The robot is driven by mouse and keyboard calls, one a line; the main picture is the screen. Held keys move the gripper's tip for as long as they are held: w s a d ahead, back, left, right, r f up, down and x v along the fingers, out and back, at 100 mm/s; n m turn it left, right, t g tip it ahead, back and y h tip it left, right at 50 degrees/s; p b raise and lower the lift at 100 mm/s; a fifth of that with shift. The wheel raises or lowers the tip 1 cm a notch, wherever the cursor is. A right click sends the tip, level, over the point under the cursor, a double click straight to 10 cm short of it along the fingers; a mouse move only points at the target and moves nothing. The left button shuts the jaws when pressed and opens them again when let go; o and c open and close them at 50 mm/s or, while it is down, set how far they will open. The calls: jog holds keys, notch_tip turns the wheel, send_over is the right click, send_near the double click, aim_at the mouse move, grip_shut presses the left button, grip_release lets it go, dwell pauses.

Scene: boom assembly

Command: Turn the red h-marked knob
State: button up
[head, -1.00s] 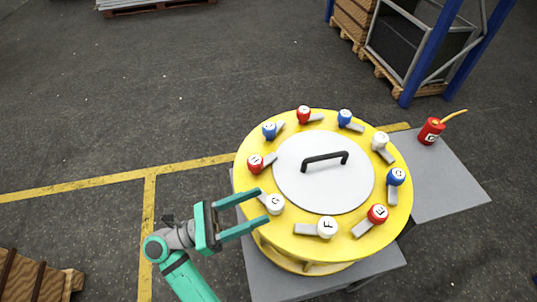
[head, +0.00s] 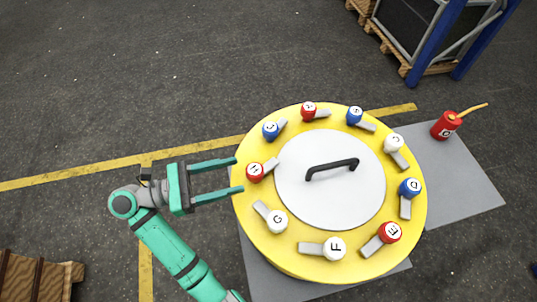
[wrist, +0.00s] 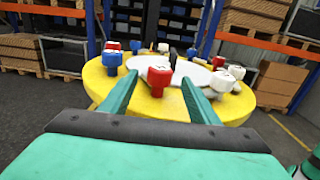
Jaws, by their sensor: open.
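The red h-marked knob (head: 255,172) sits on the left rim of the round yellow disc (head: 262,228), with a short grey lever beside it pointing to the upper right. My gripper (head: 239,175) is open at the disc's left edge. Its two teal fingers point at the knob, with the tips just short of it in the head view. In the wrist view the red knob (wrist: 158,77) appears between the two fingers, and nothing is held. Whether the fingers are at the knob's height is hard to tell.
A white G knob (head: 277,221) and a blue knob (head: 271,130) flank the red knob along the rim. Several more knobs with grey levers ring the grey lid, which has a black handle (head: 332,168).

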aim_at(255, 174)
jog(key=x, duration=1.1)
jog(key=shift+s+r, duration=0.1)
jog(key=shift+s, duration=0.05)
jog(key=c, duration=1)
